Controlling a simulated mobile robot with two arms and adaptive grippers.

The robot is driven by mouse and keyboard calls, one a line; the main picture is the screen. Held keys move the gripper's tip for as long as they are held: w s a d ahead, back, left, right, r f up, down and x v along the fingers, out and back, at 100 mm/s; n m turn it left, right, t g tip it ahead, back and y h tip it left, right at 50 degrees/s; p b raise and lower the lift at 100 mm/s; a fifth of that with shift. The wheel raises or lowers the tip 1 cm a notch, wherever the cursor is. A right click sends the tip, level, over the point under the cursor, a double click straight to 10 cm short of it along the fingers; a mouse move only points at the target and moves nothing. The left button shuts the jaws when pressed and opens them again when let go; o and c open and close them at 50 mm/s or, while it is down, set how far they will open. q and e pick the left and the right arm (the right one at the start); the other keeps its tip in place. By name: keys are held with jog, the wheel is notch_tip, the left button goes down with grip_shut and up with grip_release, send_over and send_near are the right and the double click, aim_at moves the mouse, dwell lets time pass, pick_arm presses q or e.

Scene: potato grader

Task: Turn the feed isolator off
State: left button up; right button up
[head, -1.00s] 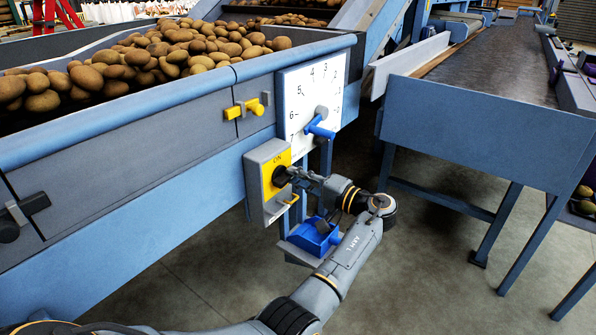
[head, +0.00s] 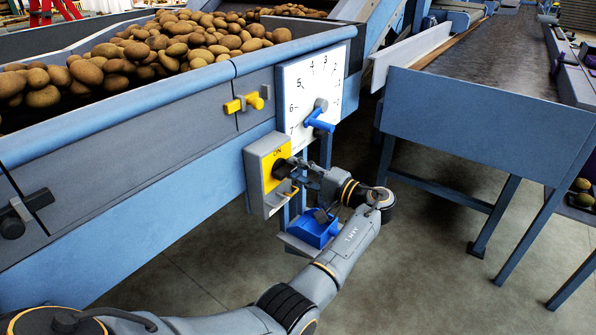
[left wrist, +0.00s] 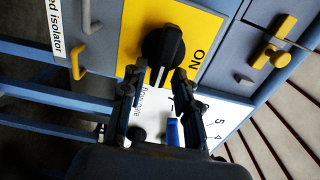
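The feed isolator is a grey box (head: 254,177) with a yellow face (left wrist: 198,24) and a black rotary knob (left wrist: 163,52). Its "ON" label shows in both views. In the left wrist view, the knob's white mark points down the picture, roughly a quarter turn from "ON", which lies to its right. My left gripper (left wrist: 155,84) is open, its two fingers spread apart with the fingertips just short of the knob, one to each side below it. In the head view, the left gripper (head: 298,176) is close in front of the box. My right gripper is not in view.
A white numbered dial (head: 299,84) with a blue lever (head: 318,124) is just above the isolator. A yellow latch (head: 245,103) is on the hopper side. A blue box (head: 314,232) sits below the gripper. Potatoes (head: 190,40) fill the hopper.

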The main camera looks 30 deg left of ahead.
pick_arm(q)
jog(key=shift+d, duration=0.15)
jog(key=s+d, duration=0.1)
jog(key=d, duration=1)
jog(key=shift+d, duration=0.4)
jog(key=shift+f, duration=0.1)
